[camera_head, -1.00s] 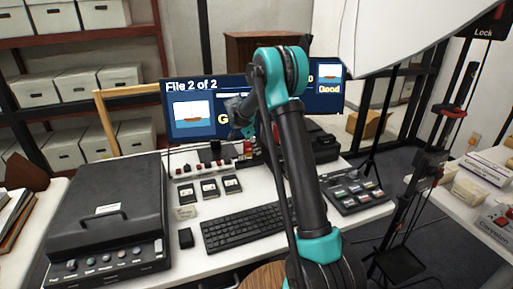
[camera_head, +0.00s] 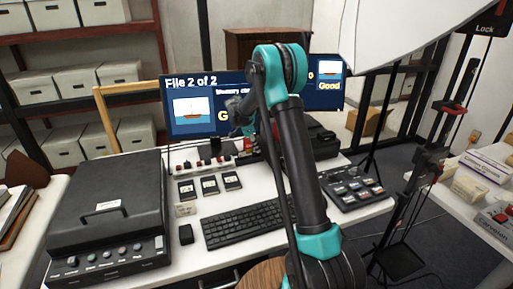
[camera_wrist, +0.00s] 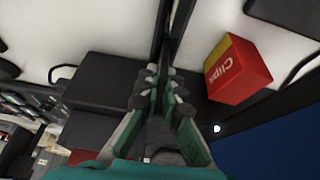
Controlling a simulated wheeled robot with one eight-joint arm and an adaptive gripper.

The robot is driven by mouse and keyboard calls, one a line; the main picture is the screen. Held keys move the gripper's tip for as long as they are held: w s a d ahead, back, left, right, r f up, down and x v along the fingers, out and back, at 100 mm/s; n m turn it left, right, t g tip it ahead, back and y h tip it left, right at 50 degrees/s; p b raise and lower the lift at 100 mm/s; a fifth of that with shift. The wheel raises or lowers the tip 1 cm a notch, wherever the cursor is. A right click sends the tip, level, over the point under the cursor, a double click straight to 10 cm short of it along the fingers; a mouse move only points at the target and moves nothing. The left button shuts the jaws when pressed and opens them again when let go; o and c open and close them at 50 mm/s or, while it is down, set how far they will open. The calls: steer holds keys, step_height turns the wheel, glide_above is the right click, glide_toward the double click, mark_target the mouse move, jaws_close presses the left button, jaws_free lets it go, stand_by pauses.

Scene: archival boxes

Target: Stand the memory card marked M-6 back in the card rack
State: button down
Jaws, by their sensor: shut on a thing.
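My gripper (camera_head: 242,130) is raised over the back of the desk, in front of the monitor, partly behind my own arm. In the wrist view its fingers (camera_wrist: 157,88) are close together around a small dark thing, apparently a memory card. It is mostly hidden and no marking can be read. Three dark cards with pale labels, a left one (camera_head: 187,189), a middle one (camera_head: 209,185) and a right one (camera_head: 232,180), lie in a row behind the keyboard. Their marks are too small to read. I cannot make out the card rack for certain.
A monitor (camera_head: 190,122) stands at the back. A black case-like machine (camera_head: 105,205) fills the desk's left; a keyboard (camera_head: 250,224) and button panel (camera_head: 352,192) lie in front and right. In the wrist view a red and yellow Clips box (camera_wrist: 238,72) is close to the fingers.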

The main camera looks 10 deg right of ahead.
steer(key=shift+f, duration=0.65)
steer(key=c, duration=1.6)
jaws_free()
steer(key=shift+r, duration=0.1)
steer(key=v, duration=1.2)
steer(key=s+d+f+n+t+y, duration=0.1)
steer(key=s+d+f+n, duration=0.2)
steer(key=s, duration=1)
steer(key=s+d+f+n+t+y, duration=0.1)
steer(key=s+n, duration=0.6)
steer(key=s, duration=0.7)
steer(key=s+d+f+n+t+y, duration=0.1)
steer(key=s+d+f+n, duration=0.3)
steer(key=s, duration=1)
steer(key=shift+d+f+n+y, duration=0.3)
steer(key=shift+f+n+y, duration=0.35)
steer(key=shift+n, duration=0.25)
